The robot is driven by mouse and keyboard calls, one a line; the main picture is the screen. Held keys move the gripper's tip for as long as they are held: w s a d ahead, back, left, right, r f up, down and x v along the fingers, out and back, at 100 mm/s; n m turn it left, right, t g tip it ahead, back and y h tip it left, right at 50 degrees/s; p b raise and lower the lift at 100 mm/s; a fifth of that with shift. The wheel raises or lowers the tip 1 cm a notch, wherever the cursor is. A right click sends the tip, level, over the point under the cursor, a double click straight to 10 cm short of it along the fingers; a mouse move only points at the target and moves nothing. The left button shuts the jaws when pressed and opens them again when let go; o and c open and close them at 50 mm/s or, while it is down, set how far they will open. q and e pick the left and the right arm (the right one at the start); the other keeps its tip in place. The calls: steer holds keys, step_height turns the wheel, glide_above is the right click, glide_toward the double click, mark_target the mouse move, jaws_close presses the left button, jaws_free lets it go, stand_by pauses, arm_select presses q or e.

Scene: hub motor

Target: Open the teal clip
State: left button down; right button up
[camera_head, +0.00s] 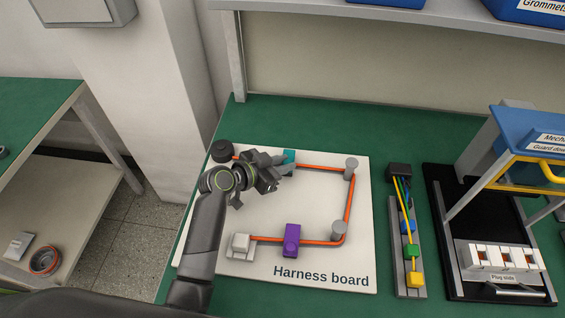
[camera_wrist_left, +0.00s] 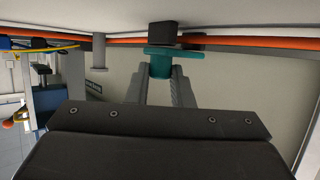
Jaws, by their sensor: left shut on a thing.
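The teal clip (camera_head: 289,156) is on the harness board (camera_head: 330,262), on the upper run of the orange cable (camera_head: 318,168). My left gripper (camera_head: 281,162) reaches it from the left and partly hides it. In the left wrist view the teal clip (camera_wrist_left: 172,58) sits between the two grey fingertips (camera_wrist_left: 165,75), which are shut on its teal part. A dark block stands behind the clip there, beside the orange cable (camera_wrist_left: 250,38). Whether the clip is open or closed is hard to tell. My right gripper is not in view.
A purple clip (camera_head: 291,241) sits on the lower cable run. Grey posts (camera_head: 351,168) and a white connector block (camera_head: 241,246) stand on the board. To the right are a rail with coloured wires (camera_head: 408,235) and a blue-topped guard fixture (camera_head: 530,140).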

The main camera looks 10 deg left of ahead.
arm_select(q)
steer(key=shift+r+g+p, duration=0.3)
steer(key=shift+r+p, duration=0.05)
steer(key=shift+p, duration=0.4)
steer(key=w+r+n+g+p, duration=0.1)
steer(key=p, duration=0.2)
steer(key=r+g+y+p, duration=0.1)
steer(key=p, duration=0.3)
steer(key=shift+w+r+n+g, duration=0.15)
steer(key=shift+w+n+g, duration=0.2)
steer(key=shift+n+g, duration=0.05)
steer(key=shift+w+r+n+g+p, duration=0.2)
steer(key=shift+w+n+g+p, duration=0.2)
steer(key=shift+g+p, duration=0.3)
steer(key=shift+w+g+p, duration=0.25)
steer(key=shift+g+p, duration=0.15)
steer(key=shift+p, duration=0.05)
